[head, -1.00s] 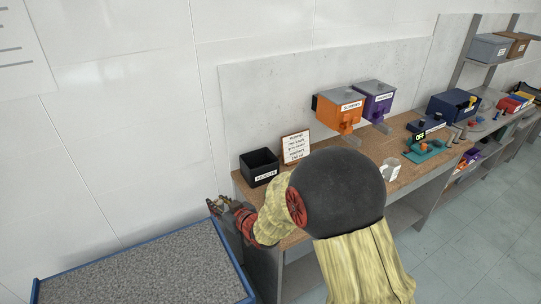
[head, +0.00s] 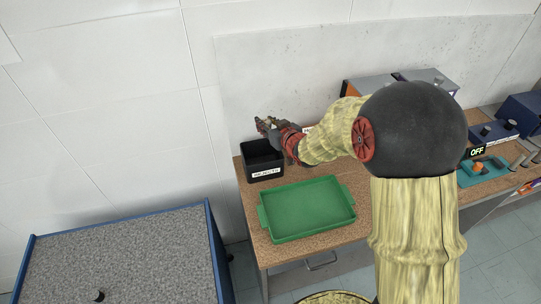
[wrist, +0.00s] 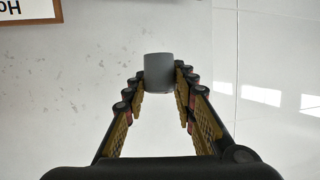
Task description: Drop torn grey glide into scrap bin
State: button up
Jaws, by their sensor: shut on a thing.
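My gripper (wrist: 160,95) is shut on a grey glide (wrist: 159,72), a short plain cylinder held between the fingertips in the wrist view. No tear shows on the side I see. In the head view my gripper (head: 266,125) is above the back of a black open bin (head: 266,175), near the wall. The bin stands at the bench's back left corner with a white label on its front. The glide cannot be made out in the head view. The bin is not in the wrist view, which faces the white wall.
A green tray (head: 264,222) lies empty on the brown bench (head: 257,245) in front of the bin. A grey-topped, blue-edged surface (head: 130,250) with a small dark piece (head: 99,295) is at the lower left. A teal tray (head: 482,178) is at the right.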

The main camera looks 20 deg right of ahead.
jog(key=shift+s+a+f, duration=0.2)
jog(key=shift+a+f, duration=0.05)
jog(key=shift+f, duration=0.05)
notch_tip(320, 180, down, 6)
jog(key=b, duration=0.4)
jog(key=shift+d+r, duration=0.1)
jog(key=shift+r, duration=0.15)
jog(key=o, duration=1.1)
jog(key=v, duration=1.2)
